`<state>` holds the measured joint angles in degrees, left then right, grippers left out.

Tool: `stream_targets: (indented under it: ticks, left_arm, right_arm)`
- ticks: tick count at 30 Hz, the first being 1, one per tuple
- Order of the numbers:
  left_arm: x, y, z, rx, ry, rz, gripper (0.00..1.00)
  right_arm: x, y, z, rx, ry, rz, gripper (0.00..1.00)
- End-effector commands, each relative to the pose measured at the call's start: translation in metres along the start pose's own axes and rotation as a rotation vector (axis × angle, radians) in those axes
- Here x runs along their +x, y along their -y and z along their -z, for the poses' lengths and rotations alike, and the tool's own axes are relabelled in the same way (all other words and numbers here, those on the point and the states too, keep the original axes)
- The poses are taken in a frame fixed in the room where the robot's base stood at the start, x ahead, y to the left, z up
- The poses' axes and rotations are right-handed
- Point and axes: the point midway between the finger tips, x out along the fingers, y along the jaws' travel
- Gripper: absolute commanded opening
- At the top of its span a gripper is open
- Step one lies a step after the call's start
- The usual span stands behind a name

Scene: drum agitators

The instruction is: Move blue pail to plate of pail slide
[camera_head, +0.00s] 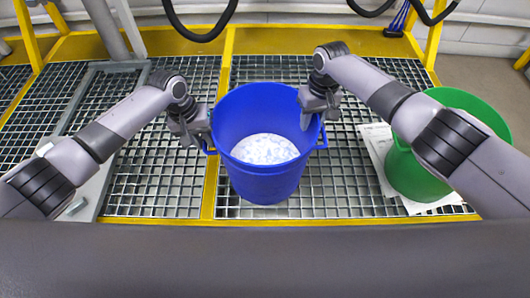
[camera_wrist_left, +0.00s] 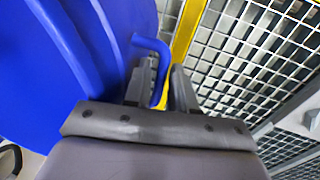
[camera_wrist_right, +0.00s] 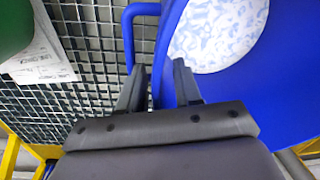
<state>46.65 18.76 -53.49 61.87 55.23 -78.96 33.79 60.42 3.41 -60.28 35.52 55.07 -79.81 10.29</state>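The blue pail (camera_head: 265,185) stands upright on the grating in the middle of the head view, with white and pale blue content inside. My left gripper (camera_head: 200,140) is at its left side handle. In the left wrist view the handle (camera_wrist_left: 152,42) passes between the open fingers (camera_wrist_left: 160,88), with a gap visible. My right gripper (camera_head: 314,112) is at the pail's right rim. In the right wrist view its open fingers (camera_wrist_right: 158,85) straddle the pail's edge, beside the right handle (camera_wrist_right: 128,35). A grey frame (camera_head: 125,66) lies at left; I cannot tell which part is the slide's plate.
A green pail (camera_head: 415,175) stands at right, partly behind my right arm, by printed sheets (camera_head: 378,140). Yellow rails (camera_head: 285,40) run along the back, and a yellow strip (camera_head: 212,185) divides the grating. Black hoses (camera_head: 205,30) hang above.

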Motion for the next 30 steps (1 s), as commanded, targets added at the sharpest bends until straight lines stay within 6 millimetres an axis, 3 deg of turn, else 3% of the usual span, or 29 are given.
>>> stream_targets:
  ticks: [2,5,6,30]
  left_arm:
    - [0.0000,-0.0002,-0.0001,0.000,0.000,0.000,0.25]
    - [-0.0001,-0.0002,-0.0001,0.000,0.000,0.000,0.00]
    - [-0.0002,-0.0002,-0.0001,0.000,0.000,0.000,0.00]
    - [-0.0009,0.0001,0.0002,0.000,0.000,0.000,0.00]
  right_arm:
    - [0.0000,0.0001,-0.0001,0.000,0.000,0.000,0.34]
    - [-0.0001,0.0001,0.0000,0.000,0.000,0.000,0.08]
    - [-0.0001,0.0001,0.0000,0.000,0.000,0.000,0.00]
    - [-0.0006,-0.0003,0.0001,0.001,0.000,0.000,0.00]
